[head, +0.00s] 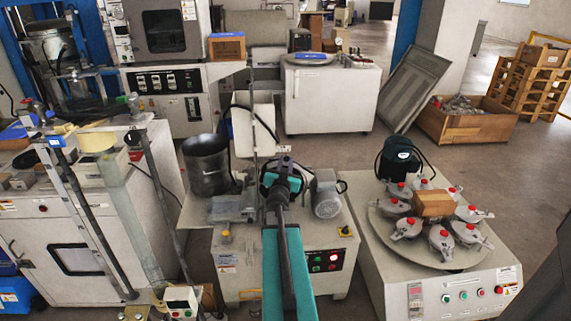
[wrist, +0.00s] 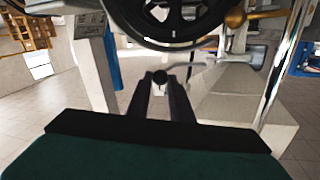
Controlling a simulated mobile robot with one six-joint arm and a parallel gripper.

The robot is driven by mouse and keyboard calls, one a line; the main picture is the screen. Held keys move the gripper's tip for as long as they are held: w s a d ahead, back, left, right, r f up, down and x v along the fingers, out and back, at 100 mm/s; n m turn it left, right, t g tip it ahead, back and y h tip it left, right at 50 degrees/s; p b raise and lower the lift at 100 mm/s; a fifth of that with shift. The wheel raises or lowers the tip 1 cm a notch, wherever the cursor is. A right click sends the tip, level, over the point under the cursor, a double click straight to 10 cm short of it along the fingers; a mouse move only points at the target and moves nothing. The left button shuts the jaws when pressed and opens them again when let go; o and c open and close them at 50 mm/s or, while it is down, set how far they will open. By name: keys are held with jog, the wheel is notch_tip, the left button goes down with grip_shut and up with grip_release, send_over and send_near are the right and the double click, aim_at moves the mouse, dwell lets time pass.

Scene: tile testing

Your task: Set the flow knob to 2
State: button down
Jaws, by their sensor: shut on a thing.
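My gripper (wrist: 161,84) shows in the wrist view, its two dark fingers reaching forward and closing in at the tips. It is shut on a small dark round knob (wrist: 160,76), which I take to be the flow knob. No scale or number can be read around it, so its setting cannot be told. In the head view my teal arm reaches forward over the middle grey machine (head: 235,250), and the arm hides the fingertips and the knob.
A large black wheel (wrist: 165,18) hangs close above the fingertips in the wrist view. A brass ball (wrist: 236,18) and a shiny upright post (wrist: 284,70) stand to the right. In the head view a turntable machine (head: 385,265) with several red-capped jars stands to the right.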

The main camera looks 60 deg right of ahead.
jog(key=shift+w, duration=0.1)
jog(key=c, duration=1.6)
grip_release()
jog(key=shift+w+a, duration=0.15)
jog(key=shift+a, duration=0.1)
jog(key=p+v, duration=0.2)
jog(key=v, duration=0.4)
jog(key=shift+r, duration=0.1)
jog(key=shift+p, duration=0.5)
